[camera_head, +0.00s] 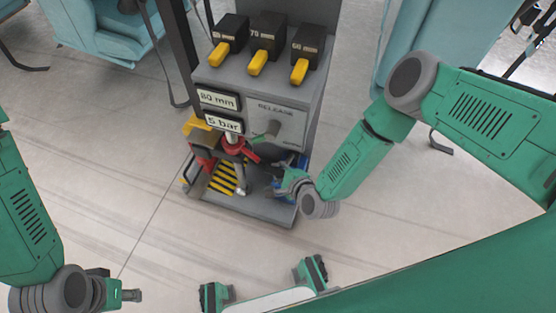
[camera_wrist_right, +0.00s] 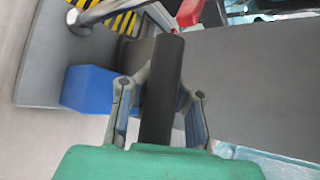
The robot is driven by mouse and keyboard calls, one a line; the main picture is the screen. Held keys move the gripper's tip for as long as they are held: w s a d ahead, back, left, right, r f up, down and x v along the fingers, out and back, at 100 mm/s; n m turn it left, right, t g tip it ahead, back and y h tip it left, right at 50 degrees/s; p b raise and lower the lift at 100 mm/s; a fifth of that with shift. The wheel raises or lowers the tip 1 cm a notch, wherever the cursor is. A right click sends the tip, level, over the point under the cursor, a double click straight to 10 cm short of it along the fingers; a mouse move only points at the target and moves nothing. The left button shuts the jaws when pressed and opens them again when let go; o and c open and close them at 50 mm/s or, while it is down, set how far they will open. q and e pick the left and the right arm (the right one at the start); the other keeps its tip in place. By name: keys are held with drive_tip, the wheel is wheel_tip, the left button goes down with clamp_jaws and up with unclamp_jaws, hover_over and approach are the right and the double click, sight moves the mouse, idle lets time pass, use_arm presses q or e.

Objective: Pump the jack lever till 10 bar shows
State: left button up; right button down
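The grey jack stand (camera_head: 270,205) is in the middle of the head view. Its lower sign (camera_head: 223,122) reads 5 bar. The jack lever (camera_head: 248,152) has a red part at the jack; its black grip (camera_wrist_right: 163,90) shows in the right wrist view. My right gripper (camera_head: 280,172) is at the lever's end. In the wrist view its two fingers (camera_wrist_right: 164,85) close in on both sides of the black grip. My left gripper (camera_head: 128,295) is low at the left, away from the stand; its finger opening is too small to make out.
An upper sign (camera_head: 218,99) reads 80 mm. A green release handle (camera_head: 267,134) sits on the panel, close above the lever. Three black blocks with yellow handles (camera_head: 259,62) stand on top. A blue block (camera_wrist_right: 88,88) is near my right gripper. Open floor lies left.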

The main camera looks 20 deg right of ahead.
drive_tip(key=shift+s+a+f+b, duration=0.3)
drive_tip(key=shift+s+a+f, duration=0.5)
drive_tip(key=shift+f, duration=0.1)
drive_tip(key=c, duration=1.4)
unclamp_jaws()
drive_tip(key=shift+a, duration=0.2)
drive_tip(key=shift+o, duration=0.2)
drive_tip(key=shift+w+d+r, duration=0.1)
drive_tip(key=shift+d, duration=0.1)
drive_tip(key=v, duration=1.2)
